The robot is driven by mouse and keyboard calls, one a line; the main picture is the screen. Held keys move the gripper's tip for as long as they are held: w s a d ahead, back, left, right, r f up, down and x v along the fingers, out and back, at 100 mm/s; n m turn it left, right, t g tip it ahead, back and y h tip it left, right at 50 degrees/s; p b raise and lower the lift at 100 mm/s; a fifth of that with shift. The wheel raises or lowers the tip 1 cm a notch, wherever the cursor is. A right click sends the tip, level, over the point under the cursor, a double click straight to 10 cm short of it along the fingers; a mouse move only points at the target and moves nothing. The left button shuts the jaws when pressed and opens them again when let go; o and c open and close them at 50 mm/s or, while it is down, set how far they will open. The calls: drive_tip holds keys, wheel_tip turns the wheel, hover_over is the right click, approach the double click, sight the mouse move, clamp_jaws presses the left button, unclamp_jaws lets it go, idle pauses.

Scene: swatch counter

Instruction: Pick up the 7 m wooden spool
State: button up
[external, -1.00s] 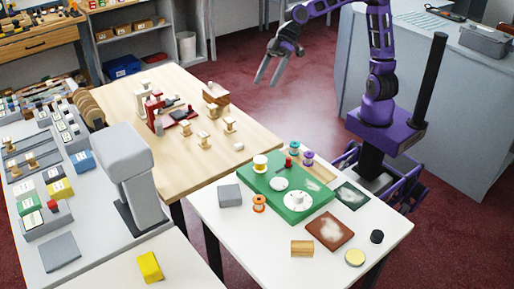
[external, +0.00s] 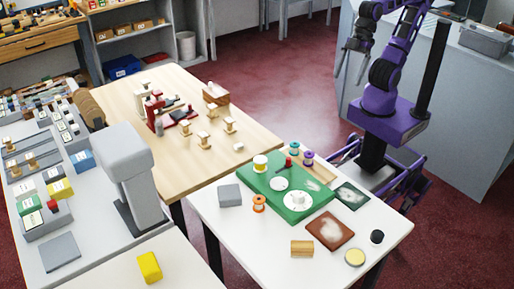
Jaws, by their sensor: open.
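Several small wooden spools stand on the light wood table: one at the front (external: 203,138), one to the right (external: 229,125), one to the left (external: 185,128). Any length labels are too small to read, so I cannot tell which is the 7 m spool. Spools with yellow (external: 260,163), orange (external: 259,203), teal (external: 295,149) and purple (external: 308,158) windings stand on or around a green board. My gripper (external: 349,80) is open and empty, pointing down over the floor, well right of the wood table and apart from every spool.
The green board (external: 268,185) lies on the white table (external: 225,221). A red device (external: 157,118) and a wooden block (external: 215,95) stand on the wood table (external: 243,154). A tall grey stand (external: 132,178) rises at left. Red floor (external: 285,105) is open between tables and my base.

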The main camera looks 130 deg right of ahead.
drive_tip(key=shift+s+d+f+h, duration=0.25)
drive_tip(key=shift+f+h, duration=0.1)
drive_tip(key=shift+h, duration=0.25)
drive_tip(key=c, duration=0.5)
